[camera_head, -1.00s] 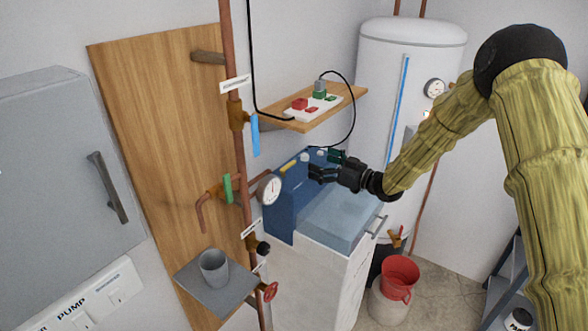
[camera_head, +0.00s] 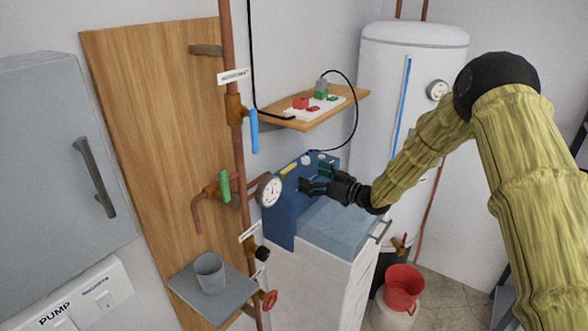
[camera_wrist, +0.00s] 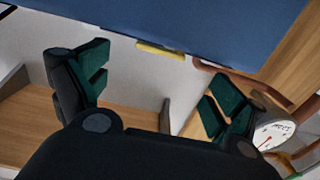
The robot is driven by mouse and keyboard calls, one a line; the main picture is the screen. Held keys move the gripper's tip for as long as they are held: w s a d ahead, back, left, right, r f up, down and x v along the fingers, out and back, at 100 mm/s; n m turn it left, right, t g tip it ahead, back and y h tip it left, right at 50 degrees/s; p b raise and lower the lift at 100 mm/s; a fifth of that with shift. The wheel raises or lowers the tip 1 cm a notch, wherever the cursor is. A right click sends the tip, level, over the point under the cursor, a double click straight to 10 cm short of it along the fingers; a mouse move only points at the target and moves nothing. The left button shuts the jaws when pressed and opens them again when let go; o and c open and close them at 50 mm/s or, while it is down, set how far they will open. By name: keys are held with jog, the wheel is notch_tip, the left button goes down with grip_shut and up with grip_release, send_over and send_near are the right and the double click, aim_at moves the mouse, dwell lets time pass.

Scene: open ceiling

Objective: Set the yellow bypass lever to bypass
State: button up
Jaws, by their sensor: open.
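The yellow bypass lever (camera_head: 289,168) is a short bar at the upper edge of the blue unit (camera_head: 283,212), left of two pale knobs. It lies slanted along that edge in the head view. In the wrist view a yellow bar (camera_wrist: 160,50) shows at the edge of the blue surface, beyond the fingers. My gripper (camera_head: 314,180) is open and empty, with dark green fingertips, in front of the blue unit and right of the lever. The wrist view shows the gripper (camera_wrist: 158,95) with its fingers spread wide, apart from the yellow bar. I cannot read any lever marking.
A round gauge (camera_head: 269,190) and copper pipe (camera_head: 236,150) stand close left of the lever. A wooden shelf (camera_head: 350,98) with a power strip hangs above. A white water heater (camera_head: 385,90) stands behind my arm. A grey shelf with a cup (camera_head: 209,272) is lower left.

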aim_at(291, 168)
jog(key=p+x, duration=0.2)
jog(key=x, duration=0.5)
jog(key=shift+w+a, duration=0.15)
jog(key=shift+c, duration=0.2)
jog(key=c, duration=1.4)
